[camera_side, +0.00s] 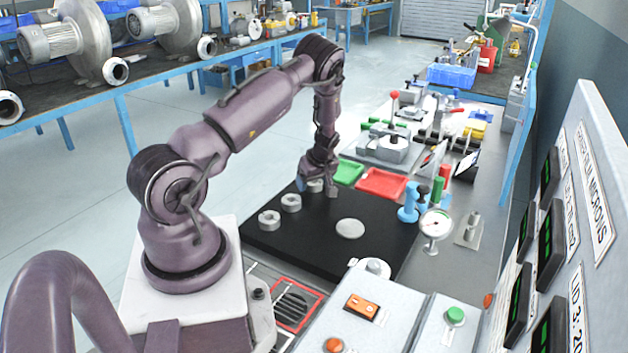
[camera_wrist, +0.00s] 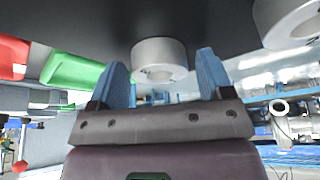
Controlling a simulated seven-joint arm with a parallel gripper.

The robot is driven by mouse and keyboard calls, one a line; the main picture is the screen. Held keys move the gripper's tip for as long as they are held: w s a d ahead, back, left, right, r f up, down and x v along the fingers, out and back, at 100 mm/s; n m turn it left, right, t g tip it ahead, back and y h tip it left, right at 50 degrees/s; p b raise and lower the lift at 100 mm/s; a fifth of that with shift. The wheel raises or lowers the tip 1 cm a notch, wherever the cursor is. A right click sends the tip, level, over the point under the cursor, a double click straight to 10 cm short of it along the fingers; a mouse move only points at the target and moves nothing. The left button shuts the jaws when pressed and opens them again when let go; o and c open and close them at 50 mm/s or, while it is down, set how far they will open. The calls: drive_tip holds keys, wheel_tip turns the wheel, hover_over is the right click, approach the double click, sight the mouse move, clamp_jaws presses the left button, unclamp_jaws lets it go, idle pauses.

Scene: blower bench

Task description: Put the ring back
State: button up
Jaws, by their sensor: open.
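Several grey metal pieces lie on a black mat (camera_side: 385,240). Three are ring-like and stand in a diagonal row: a near ring (camera_side: 269,220), a middle ring (camera_side: 291,203) and a far ring (camera_side: 315,186). A flat pale disc (camera_side: 350,229) lies to their right. My gripper (camera_side: 317,189) is over the far ring, partly hiding it. In the wrist view, my gripper (camera_wrist: 162,62) has its blue fingers apart, with a ring (camera_wrist: 160,50) framed between them. Contact cannot be told. Another ring (camera_wrist: 288,22) shows at the upper right.
A green tray (camera_side: 348,172) and a red tray (camera_side: 381,184) lie beyond the mat. A blue stand (camera_side: 409,205) and a dial gauge (camera_side: 435,224) stand to its right. Control boxes (camera_side: 365,305) edge the near side. The mat's right part is mostly clear.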

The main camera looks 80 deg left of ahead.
drive_tip(key=v, duration=1.2)
drive_tip(key=w+d+r+m+t+h, duration=0.3)
drive_tip(key=d+r+m, duration=0.6)
drive_tip(key=d+r, duration=1)
drive_tip(key=s+d+r+m+t, duration=0.2)
drive_tip(key=s+d+m, duration=0.4)
drive_tip(key=s+d, duration=0.1)
drive_tip(key=s+d+r+m+t+h, duration=0.1)
drive_tip(key=s+d+r+m, duration=0.1)
drive_tip(key=s+d+m, duration=0.4)
drive_tip(key=d, duration=0.3)
drive_tip(key=shift+s+d+r+t, duration=0.3)
drive_tip(key=shift+s+r+t, duration=0.05)
drive_tip(key=shift+s+t, duration=0.05)
